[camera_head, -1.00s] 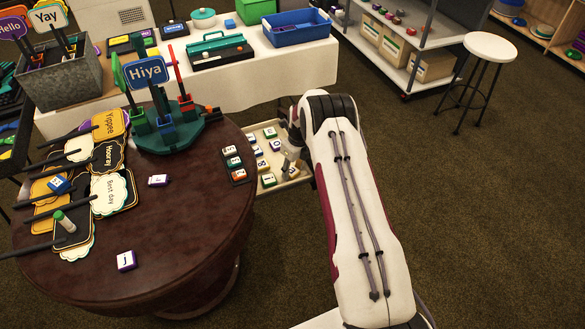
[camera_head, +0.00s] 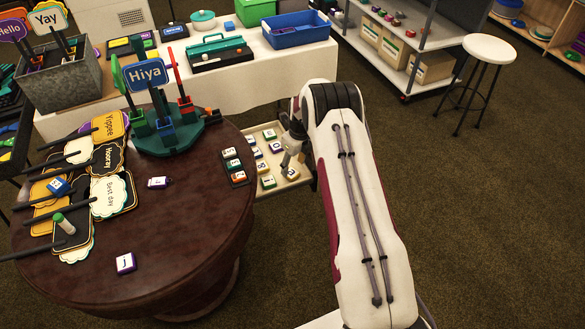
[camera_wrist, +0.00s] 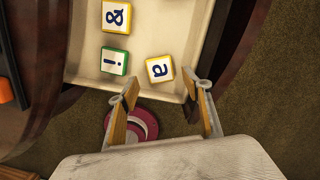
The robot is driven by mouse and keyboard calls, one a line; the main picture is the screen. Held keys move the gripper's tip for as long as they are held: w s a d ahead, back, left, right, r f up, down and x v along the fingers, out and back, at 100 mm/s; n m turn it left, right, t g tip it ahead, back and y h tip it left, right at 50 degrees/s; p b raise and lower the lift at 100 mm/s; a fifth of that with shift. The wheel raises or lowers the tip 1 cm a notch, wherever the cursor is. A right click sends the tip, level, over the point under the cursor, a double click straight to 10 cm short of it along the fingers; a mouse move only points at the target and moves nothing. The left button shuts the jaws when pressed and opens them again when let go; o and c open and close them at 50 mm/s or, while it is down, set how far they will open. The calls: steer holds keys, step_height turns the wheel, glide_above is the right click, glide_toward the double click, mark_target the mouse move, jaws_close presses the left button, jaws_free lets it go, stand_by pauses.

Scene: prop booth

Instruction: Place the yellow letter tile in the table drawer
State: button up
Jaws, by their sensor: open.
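A yellow-sided tile with a white face and the letter "a" (camera_wrist: 160,69) lies in the open table drawer (camera_wrist: 150,22), near a corner. It also shows small in the head view (camera_head: 292,175). My gripper (camera_wrist: 162,90) is open and empty, pointing down at the drawer. In the wrist view its two fingertips are apart, one to each side below the tile, with no visible grip on it. In the head view my gripper (camera_head: 289,150) is over the drawer's right part, partly hidden by my arm.
Other tiles in the drawer include a green-sided "i" (camera_wrist: 114,61) and a yellow-sided "&" (camera_wrist: 116,17). The round dark table (camera_head: 190,240) stands left of the drawer, with signs and loose tiles. The stool (camera_head: 490,47) is far off right.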

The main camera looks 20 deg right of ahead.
step_height(320, 180, up, 8)
steer(key=s, duration=0.1)
steer(key=shift+d, duration=0.25)
steer(key=shift+s+r, duration=0.1)
stand_by(0.6)
step_height(320, 180, up, 19)
steer(key=n+t, duration=0.1)
steer(key=n, duration=0.7)
glide_above(295, 176)
steer(key=s+a, duration=0.5)
steer(key=s+a+r+n+t, duration=0.1)
steer(key=s+a+r+n, duration=0.4)
steer(key=s+r+n, duration=0.5)
steer(key=s+a+r+n, duration=0.1)
steer(key=s+n, duration=0.3)
steer(key=s, duration=0.5)
steer(key=s+a+r+n+t, duration=0.1)
steer(key=s+a+r+n, duration=0.1)
steer(key=s+n, duration=0.3)
steer(key=s+a+r+n+t, duration=0.1)
steer(key=s+n, duration=0.3)
steer(key=s, duration=0.9)
steer(key=shift+s+a+r+n+h, duration=0.3)
steer(key=shift+s+a+r+h, duration=0.1)
steer(key=shift+a+r, duration=0.35)
